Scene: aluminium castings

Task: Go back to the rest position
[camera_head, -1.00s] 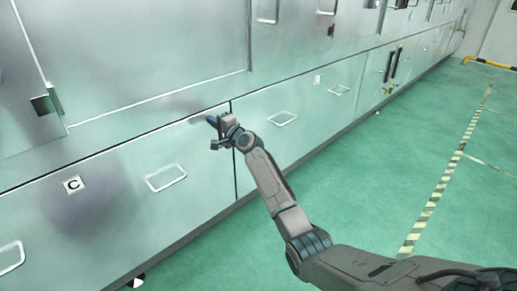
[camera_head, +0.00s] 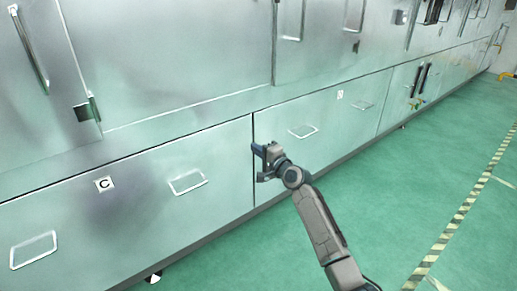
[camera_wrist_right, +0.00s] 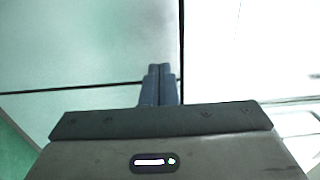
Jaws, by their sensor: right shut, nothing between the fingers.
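My right gripper (camera_head: 258,162) is in front of the long metal cabinet row (camera_head: 226,158), near the vertical seam between two lower panels. In the right wrist view its two dark blue fingers (camera_wrist_right: 159,84) are together with nothing between them. Pale metal panels fill the view beyond the fingers. I cannot tell the exact gap between the fingertips and the panels. My right arm comes in from the bottom of the head view. My left gripper is not in view.
The lower panels carry metal handles (camera_head: 187,182). Two dark upright handles (camera_head: 418,80) are farther back. The green floor (camera_head: 400,180) right of the cabinets is clear, with a striped line (camera_head: 464,208).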

